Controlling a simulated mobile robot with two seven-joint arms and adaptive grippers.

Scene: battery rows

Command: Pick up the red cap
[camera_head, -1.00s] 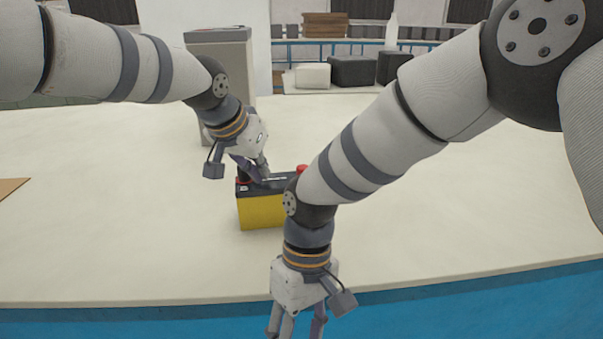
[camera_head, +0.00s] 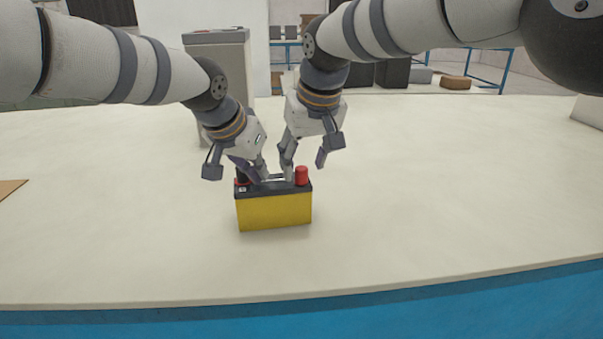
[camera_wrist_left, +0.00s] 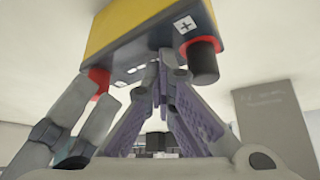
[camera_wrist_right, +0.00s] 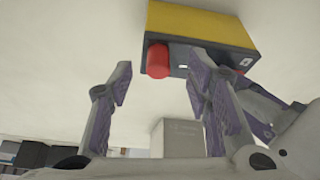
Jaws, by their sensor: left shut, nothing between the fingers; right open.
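The red cap (camera_head: 301,175) sits upright on the right end of a yellow battery (camera_head: 274,211) with a dark top. It also shows in the right wrist view (camera_wrist_right: 157,61) and partly in the left wrist view (camera_wrist_left: 98,80). My right gripper (camera_head: 304,166) is open just above and behind the cap. In the right wrist view its fingers (camera_wrist_right: 158,80) spread to either side of the cap, with no clear contact. My left gripper (camera_head: 263,179) is shut and empty at the battery's top, between the cap and a black post (camera_wrist_left: 203,62) with a red base.
The battery stands on a wide pale table (camera_head: 420,210) with free room to the right and in front. A grey box (camera_head: 222,80) stands behind. A brown flat piece (camera_head: 10,188) lies at the left edge. My two grippers are very close together.

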